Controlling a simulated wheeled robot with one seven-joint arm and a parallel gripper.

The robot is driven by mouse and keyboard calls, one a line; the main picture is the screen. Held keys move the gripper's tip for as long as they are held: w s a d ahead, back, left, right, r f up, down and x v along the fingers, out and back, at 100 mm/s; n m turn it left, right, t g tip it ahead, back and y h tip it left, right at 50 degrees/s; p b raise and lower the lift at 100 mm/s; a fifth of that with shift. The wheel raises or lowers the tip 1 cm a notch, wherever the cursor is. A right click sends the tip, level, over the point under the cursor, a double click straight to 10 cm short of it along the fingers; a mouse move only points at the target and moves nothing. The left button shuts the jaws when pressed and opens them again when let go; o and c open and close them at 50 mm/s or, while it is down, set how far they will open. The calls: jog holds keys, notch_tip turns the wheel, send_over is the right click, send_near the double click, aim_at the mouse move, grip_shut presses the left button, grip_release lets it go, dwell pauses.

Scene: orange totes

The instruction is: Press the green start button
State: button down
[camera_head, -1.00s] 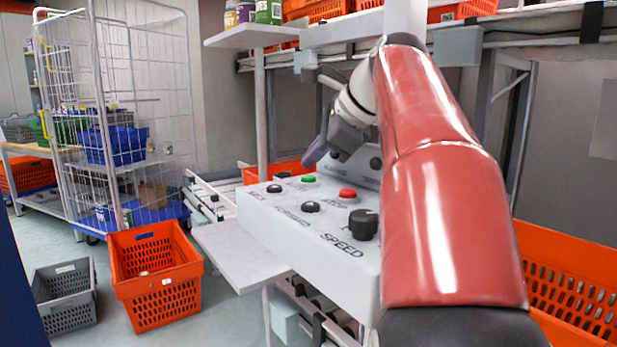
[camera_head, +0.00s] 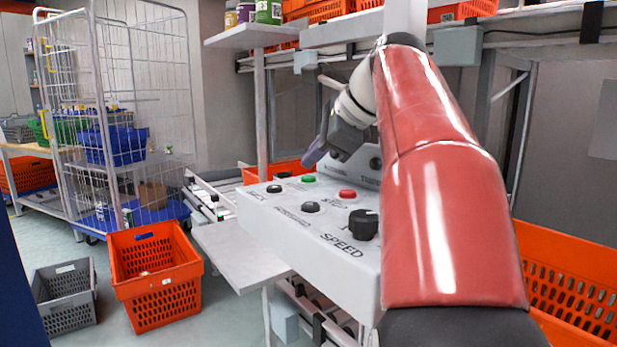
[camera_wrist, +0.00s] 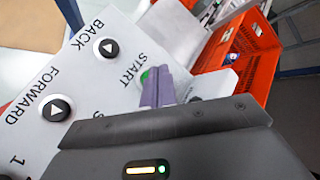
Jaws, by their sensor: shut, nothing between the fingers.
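The green start button (camera_head: 308,179) sits on the sloped top of a white control box (camera_head: 255,208), left of the red stop button (camera_head: 347,195). My gripper (camera_head: 313,158) is shut and empty, its purple fingers just above and behind the green button in the head view. In the wrist view the shut fingers (camera_wrist: 157,84) point at the green button (camera_wrist: 147,76) beside the word START and partly cover it. I cannot tell whether the fingertips touch it.
Black arrow buttons, BACK (camera_wrist: 107,48) and FORWARD (camera_wrist: 53,108), lie near the start button. A black speed knob (camera_head: 363,224) stands at the box's front. An orange tote (camera_wrist: 238,60) is beyond the box. A wire cage trolley (camera_head: 120,110) stands at the left.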

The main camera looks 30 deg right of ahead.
jog(key=shift+f, duration=0.1)
jog(key=shift+f, duration=0.35)
